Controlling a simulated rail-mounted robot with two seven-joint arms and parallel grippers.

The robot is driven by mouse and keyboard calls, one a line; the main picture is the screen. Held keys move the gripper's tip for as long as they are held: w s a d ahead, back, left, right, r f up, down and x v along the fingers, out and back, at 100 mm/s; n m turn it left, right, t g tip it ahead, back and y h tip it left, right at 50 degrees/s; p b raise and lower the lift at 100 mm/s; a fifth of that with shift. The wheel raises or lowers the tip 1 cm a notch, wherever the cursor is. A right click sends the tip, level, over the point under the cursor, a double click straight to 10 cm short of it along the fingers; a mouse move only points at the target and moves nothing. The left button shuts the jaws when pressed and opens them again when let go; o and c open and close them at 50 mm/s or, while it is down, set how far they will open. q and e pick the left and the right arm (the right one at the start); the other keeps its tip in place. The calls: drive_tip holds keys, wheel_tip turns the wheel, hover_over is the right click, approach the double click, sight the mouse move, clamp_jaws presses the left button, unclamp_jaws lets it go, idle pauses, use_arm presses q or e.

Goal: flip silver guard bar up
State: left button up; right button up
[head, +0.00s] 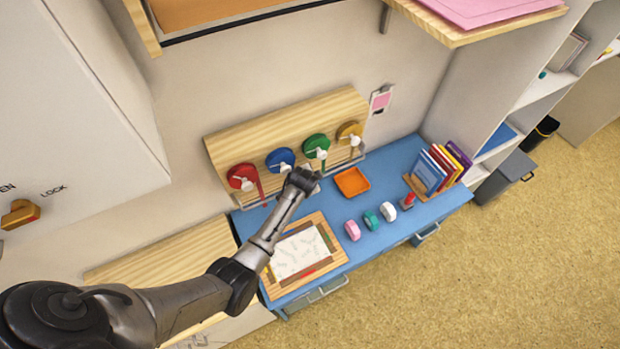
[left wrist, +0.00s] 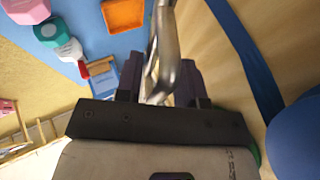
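The silver guard bar (head: 358,156) runs along the lower edge of a slanted wooden board (head: 227,152). Its right end shows in the head view; my left gripper (head: 303,181) hides its middle. In the left wrist view the bar (left wrist: 167,50) passes between the two close-set fingers of my left gripper (left wrist: 163,85), which look closed on it; the contact itself is partly hidden. The bar is low, in front of the board. My right gripper is in neither view.
Red (head: 241,177), blue (head: 280,160), green (head: 315,146) and yellow (head: 349,131) reels hang on the board. Shelves overhang above.

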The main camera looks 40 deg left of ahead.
use_arm(q)
wheel_tip(320, 180, up, 4)
drive_tip(key=shift+r+b, duration=0.1)
drive_tip(key=shift+b, duration=0.4)
drive_tip(key=d+r+b, duration=0.2)
drive_tip(key=d+r, duration=0.5)
drive_tip(key=d, duration=0.4)
drive_tip(key=shift+d, duration=0.35)
drive_tip(key=shift+f, duration=0.1)
